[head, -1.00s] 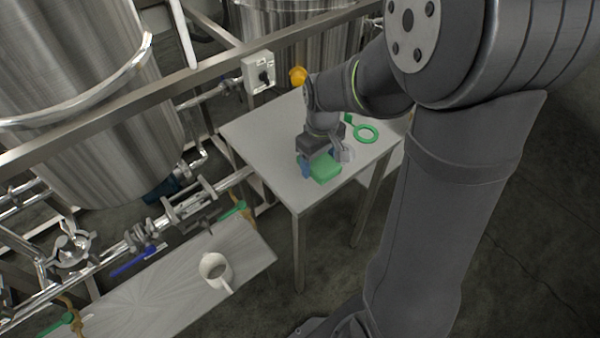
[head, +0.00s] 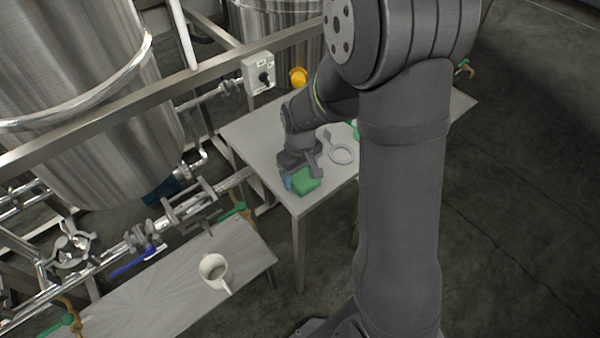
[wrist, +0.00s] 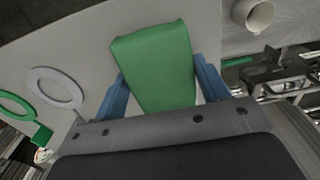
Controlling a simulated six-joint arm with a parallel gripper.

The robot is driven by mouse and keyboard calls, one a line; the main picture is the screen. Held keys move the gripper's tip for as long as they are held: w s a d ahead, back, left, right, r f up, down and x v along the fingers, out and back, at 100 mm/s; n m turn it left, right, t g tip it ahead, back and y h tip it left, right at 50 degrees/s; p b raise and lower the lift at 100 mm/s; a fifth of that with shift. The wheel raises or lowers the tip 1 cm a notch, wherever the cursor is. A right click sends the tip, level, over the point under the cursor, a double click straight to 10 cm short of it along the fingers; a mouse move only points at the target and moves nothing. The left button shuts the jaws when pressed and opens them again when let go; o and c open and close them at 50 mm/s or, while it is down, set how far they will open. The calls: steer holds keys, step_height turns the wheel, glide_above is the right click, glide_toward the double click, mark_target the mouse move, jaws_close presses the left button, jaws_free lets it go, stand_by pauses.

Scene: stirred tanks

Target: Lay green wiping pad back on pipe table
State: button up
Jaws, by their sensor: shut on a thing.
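The green wiping pad (head: 306,182) is between the blue fingers of my gripper (head: 299,178), over the near left corner of the grey-topped table (head: 257,136). In the wrist view the pad (wrist: 155,65) sticks out ahead of my gripper (wrist: 161,85), with one blue finger on each side. The gripper is shut on it. I cannot tell whether the pad's underside touches the tabletop. A lower bench (head: 185,296) stands by the pipes at the front left.
A grey ring with a handle (head: 341,153) lies on the table right of the pad. A green ring (wrist: 14,103) shows in the wrist view. A white mug (head: 214,270) stands on the lower bench. Pipes (head: 168,225) and a steel tank (head: 85,100) are at the left.

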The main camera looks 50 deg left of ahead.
mark_target(300, 174)
steer(key=shift+f, duration=0.15)
steer(key=o, duration=0.9)
steer(key=shift+o, duration=0.2)
step_height(300, 174, up, 12)
steer(key=shift+r, duration=0.2)
steer(key=shift+f, duration=0.1)
steer(key=shift+f, duration=4)
